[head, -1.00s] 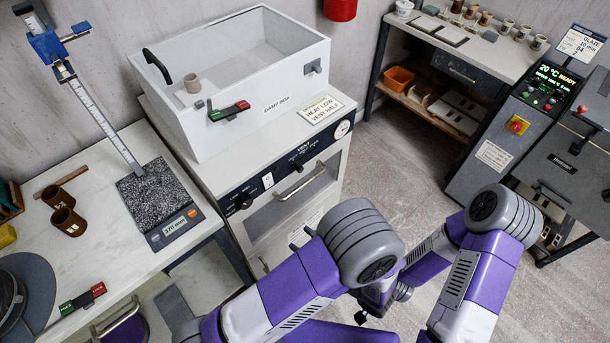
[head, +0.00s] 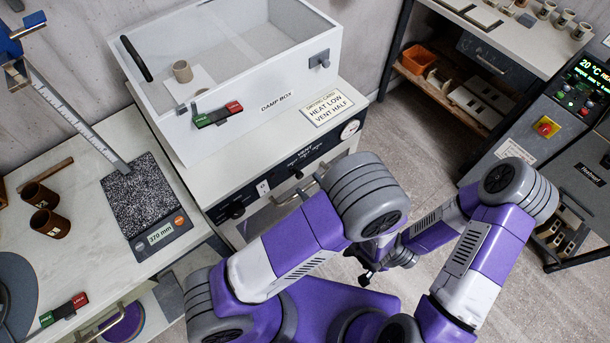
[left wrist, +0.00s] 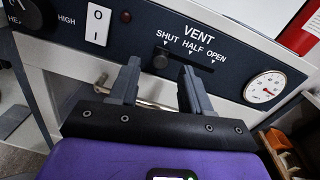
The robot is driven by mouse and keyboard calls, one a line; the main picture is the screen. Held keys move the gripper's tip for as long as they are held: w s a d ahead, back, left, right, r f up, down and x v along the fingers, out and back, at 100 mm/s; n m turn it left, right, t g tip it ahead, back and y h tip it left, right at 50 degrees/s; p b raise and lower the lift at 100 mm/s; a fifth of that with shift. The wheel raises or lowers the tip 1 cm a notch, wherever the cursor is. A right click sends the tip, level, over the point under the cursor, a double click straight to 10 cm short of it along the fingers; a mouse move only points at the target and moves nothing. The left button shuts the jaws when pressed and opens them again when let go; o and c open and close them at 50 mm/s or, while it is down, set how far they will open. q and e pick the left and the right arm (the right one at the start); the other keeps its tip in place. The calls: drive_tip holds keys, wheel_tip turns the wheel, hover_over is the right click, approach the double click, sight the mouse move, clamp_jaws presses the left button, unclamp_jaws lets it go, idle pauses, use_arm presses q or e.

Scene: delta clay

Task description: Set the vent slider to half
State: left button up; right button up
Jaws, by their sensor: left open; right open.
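The vent slider's dark knob (left wrist: 160,61) sits at the left end of its slot, under SHUT, left of the HALF and OPEN marks on the dark control panel (left wrist: 235,75). The knob (head: 297,173) is small in the head view. My left gripper (left wrist: 163,85) is open in front of the panel. Its two fingers stand apart, one to either side below the knob, with nothing between them; I cannot tell whether they touch the panel. In the head view my left gripper is mostly hidden behind my arm. My right gripper (head: 366,277) is open and empty, away from the panel.
A heat knob (left wrist: 25,14) and a white rocker switch (left wrist: 97,25) are left of the slider; a dial gauge (left wrist: 265,87) is right. A cabinet handle (head: 298,190) lies below the panel. A damp box (head: 280,95) and a "HEAT LOW VENT HALF" sign (head: 326,106) are on top.

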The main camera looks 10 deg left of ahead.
sight(301, 177)
use_arm(q)
drive_tip(key=shift+x, duration=1.85)
drive_tip(key=shift+c, duration=0.2)
clamp_jaws()
drive_tip(key=shift+w, duration=0.1)
